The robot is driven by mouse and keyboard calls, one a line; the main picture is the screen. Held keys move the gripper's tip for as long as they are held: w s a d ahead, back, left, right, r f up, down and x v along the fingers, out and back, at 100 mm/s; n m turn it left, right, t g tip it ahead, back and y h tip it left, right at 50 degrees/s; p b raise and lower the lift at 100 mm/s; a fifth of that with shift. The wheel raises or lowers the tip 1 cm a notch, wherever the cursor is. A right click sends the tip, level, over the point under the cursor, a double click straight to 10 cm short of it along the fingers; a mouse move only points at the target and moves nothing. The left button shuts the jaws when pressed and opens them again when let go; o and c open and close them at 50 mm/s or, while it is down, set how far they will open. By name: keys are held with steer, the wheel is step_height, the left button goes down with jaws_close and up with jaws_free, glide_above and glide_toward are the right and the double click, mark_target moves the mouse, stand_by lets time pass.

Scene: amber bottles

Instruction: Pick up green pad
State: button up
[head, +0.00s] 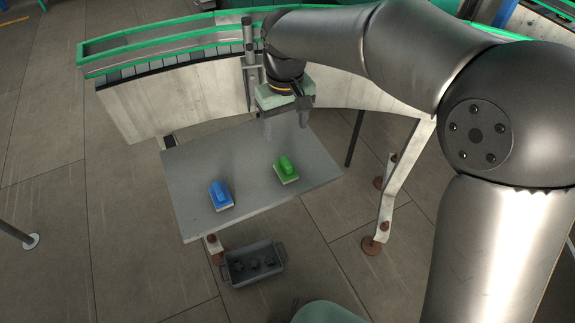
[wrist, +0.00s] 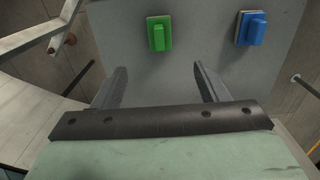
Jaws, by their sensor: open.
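The green pad (head: 285,169) has a green grip on a pale base and lies on the grey table, right of the table's middle in the head view. In the wrist view the green pad (wrist: 158,33) lies beyond the fingertips, between their lines. My gripper (head: 285,128) is open and empty above the far part of the table, behind the green pad and apart from it. In the wrist view both fingers of my gripper (wrist: 160,72) are spread wide with bare table between them.
A similar blue pad (head: 220,195) lies on the table (head: 185,165) left of the green one. A dark grey bin (head: 253,265) with several dark items stands on the floor before the table. A curved conveyor (head: 180,95) with green rails runs behind. The table between the pads is clear.

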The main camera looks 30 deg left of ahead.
mark_target(286, 162)
step_height(286, 162, down, 15)
steer(key=shift+r+p, duration=0.1)
steer(key=shift+p, duration=0.5)
steer(key=c, duration=1.1)
